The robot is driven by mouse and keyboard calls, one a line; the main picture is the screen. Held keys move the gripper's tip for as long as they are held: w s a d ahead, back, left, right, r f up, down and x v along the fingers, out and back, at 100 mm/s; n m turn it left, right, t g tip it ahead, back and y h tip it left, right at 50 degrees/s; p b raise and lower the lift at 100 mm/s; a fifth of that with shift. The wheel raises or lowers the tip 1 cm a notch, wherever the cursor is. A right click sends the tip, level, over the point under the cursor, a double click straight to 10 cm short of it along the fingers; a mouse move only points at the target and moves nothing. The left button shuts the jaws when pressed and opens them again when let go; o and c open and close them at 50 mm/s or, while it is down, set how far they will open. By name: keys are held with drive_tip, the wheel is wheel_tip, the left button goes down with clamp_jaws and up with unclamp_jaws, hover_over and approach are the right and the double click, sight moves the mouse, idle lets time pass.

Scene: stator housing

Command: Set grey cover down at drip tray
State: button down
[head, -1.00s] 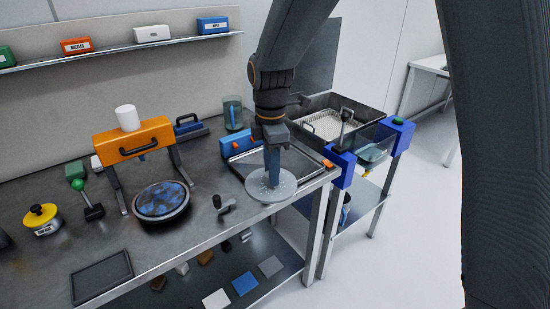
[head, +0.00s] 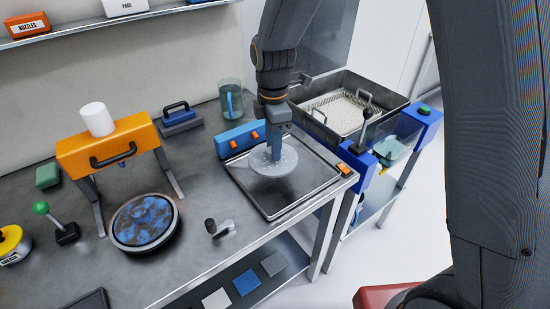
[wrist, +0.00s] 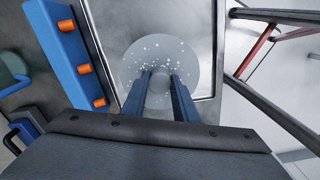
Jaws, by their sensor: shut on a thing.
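The grey cover (head: 287,163) is a round, flat disc with small light specks. My gripper (head: 273,156) points down and is shut on the middle of it. The drip tray (head: 301,206) is a shallow rectangular metal tray at the bench's right end. The cover is over the back part of the tray; I cannot tell whether it touches the tray floor. In the wrist view, my gripper's two blue fingers (wrist: 160,82) close on the cover's central knob, and the cover (wrist: 184,60) lies within the tray's rim (wrist: 217,45).
A blue block with orange knobs (head: 232,141) stands along the tray's left-back side. An orange frame (head: 75,158) and a round dish with blue patches (head: 145,222) are to the left. A small crank handle (head: 219,228) is left of the tray. A metal basin (head: 393,101) stands beyond.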

drive_tip(key=shift+f+p, duration=0.7)
drive_tip(key=shift+f, duration=2.1)
drive_tip(key=shift+f, duration=0.15)
drive_tip(key=c, duration=1.4)
unclamp_jaws()
wheel_tip(320, 180, up, 12)
drive_tip(key=b, duration=0.3)
drive_tip(key=shift+r, duration=0.2)
drive_tip(key=s+d+f+m, duration=0.2)
drive_tip(key=s+d+m, duration=0.5)
drive_tip(key=d+m, duration=0.2)
drive_tip(key=s+d+f+m+t, duration=0.1)
drive_tip(key=s+d+f+m, duration=0.2)
drive_tip(key=s+d+m, duration=0.4)
drive_tip(key=d+m, duration=0.2)
drive_tip(key=m, duration=0.3)
drive_tip(key=shift+s, duration=0.2)
